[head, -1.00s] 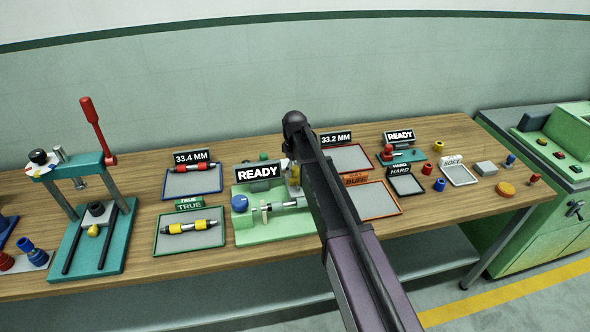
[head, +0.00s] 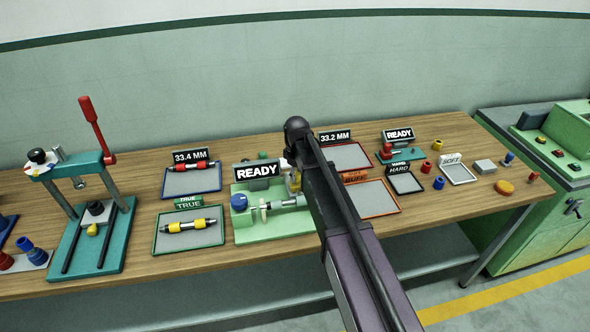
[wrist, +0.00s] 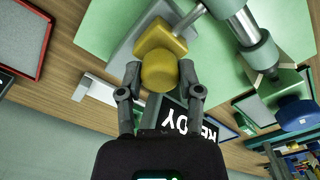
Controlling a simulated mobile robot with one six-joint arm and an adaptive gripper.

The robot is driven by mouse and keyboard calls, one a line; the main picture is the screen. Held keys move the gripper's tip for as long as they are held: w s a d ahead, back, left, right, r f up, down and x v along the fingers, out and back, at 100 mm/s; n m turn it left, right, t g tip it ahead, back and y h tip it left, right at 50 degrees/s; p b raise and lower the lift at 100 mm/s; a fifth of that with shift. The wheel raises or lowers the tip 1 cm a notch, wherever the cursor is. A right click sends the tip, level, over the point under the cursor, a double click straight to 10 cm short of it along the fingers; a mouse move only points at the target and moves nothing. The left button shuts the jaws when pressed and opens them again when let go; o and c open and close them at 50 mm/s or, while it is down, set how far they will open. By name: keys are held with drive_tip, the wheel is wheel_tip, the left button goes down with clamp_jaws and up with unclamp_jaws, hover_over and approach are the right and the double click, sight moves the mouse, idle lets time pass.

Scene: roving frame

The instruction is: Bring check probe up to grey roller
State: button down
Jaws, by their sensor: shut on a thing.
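In the wrist view, my gripper (wrist: 160,70) is shut on a yellow knob, which I take as the check probe (wrist: 160,48). One finger lies on each side of it. A thin grey rod (wrist: 189,20) shows beside the probe's block, near the grey roller (wrist: 258,52). I cannot tell whether the probe touches the roller. In the head view, the roller (head: 288,202) lies across the green fixture (head: 250,235), with the yellow probe (head: 295,182) behind it. My arm hides most of the gripper and the fixture's right end there.
The fixture carries a blue knob (head: 239,202) at its left and a READY sign (head: 257,171). Left are the 33.4 MM tray (head: 176,186) and the TRUE tray (head: 167,242), each with a roller. The BUFF tray (head: 371,205) and 33.2 MM tray (head: 350,157) on the right look empty.

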drive_tip(key=shift+s+f, duration=0.1)
drive_tip(key=shift+s, duration=0.2)
drive_tip(key=shift+c, duration=1.3)
unclamp_jaws()
drive_tip(key=shift+w, duration=0.25)
